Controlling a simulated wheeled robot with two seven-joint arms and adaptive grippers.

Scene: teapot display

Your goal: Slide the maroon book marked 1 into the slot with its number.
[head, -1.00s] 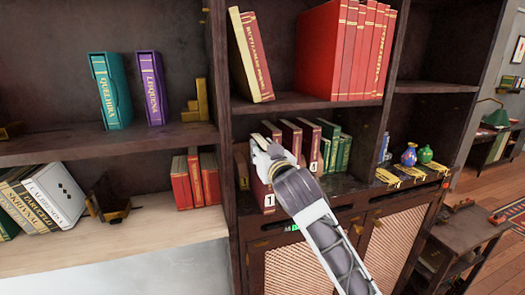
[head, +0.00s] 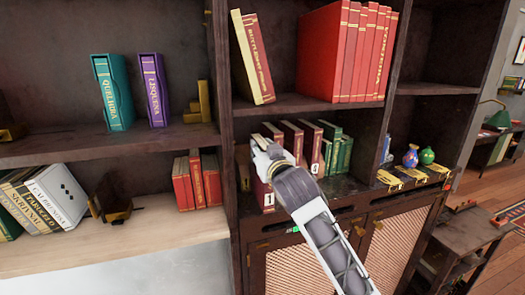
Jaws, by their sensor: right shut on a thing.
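The maroon book marked 1 (head: 264,188) stands upright at the left front of the lower middle shelf compartment, its white number label facing me. My right gripper (head: 263,164) is at the upper part of this book, shut on it; its fingertips are partly hidden by the gripper's own body. Other maroon books (head: 311,143) stand to the right of it, one with a white number label too small to read surely. The slot for number 1 cannot be made out. My left gripper is not in view.
Green books (head: 344,153) stand right of the maroon ones. The shelf board above (head: 300,104) and the upright post (head: 222,120) on the left bound the compartment. Small vases (head: 410,156) stand in the compartment to the right.

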